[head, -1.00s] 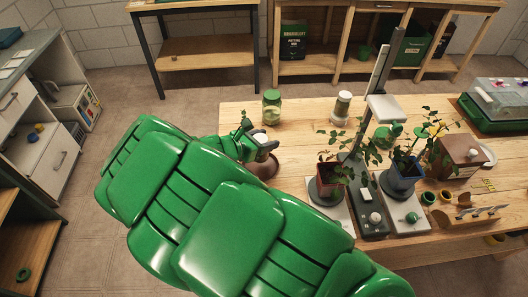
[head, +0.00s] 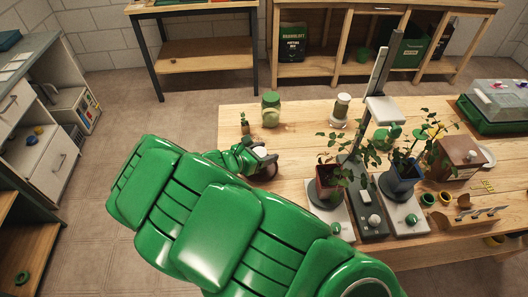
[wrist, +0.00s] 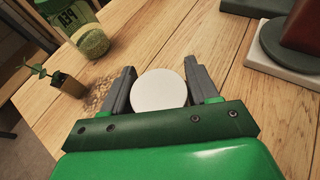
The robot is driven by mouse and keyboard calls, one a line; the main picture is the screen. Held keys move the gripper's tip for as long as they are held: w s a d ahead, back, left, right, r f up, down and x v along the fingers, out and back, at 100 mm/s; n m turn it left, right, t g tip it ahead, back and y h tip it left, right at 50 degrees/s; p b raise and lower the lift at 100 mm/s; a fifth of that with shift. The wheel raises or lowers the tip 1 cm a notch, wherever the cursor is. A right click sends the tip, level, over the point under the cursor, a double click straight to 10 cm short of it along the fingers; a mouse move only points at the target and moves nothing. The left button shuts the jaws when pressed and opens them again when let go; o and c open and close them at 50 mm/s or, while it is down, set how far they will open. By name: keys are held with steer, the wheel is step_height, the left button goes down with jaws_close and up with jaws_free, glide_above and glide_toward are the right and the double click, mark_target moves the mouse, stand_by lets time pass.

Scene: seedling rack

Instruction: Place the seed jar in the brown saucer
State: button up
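My gripper (head: 262,159) is low over the near left part of the wooden table. Its two grey fingers stand on either side of a round white lid (wrist: 159,89), with little or no gap in the wrist view. The lid also shows between the fingers in the head view (head: 260,152). I take it for the seed jar's top; the jar's body is hidden below it. A sliver of the brown saucer (head: 270,175) shows under my gripper in the head view. The saucer is hidden in the wrist view, so I cannot tell whether the jar touches it.
A green-lidded jar (head: 271,108) and a small potted sprout (head: 245,123) stand just beyond my gripper. A white-topped jar (head: 340,109) stands farther right. Potted plants (head: 329,182) on pale bases stand to the right. The wood between is clear.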

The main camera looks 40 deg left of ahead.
steer(key=o, duration=0.3)
steer(key=shift+r, duration=0.15)
steer(key=v, duration=1.2)
stand_by(0.4)
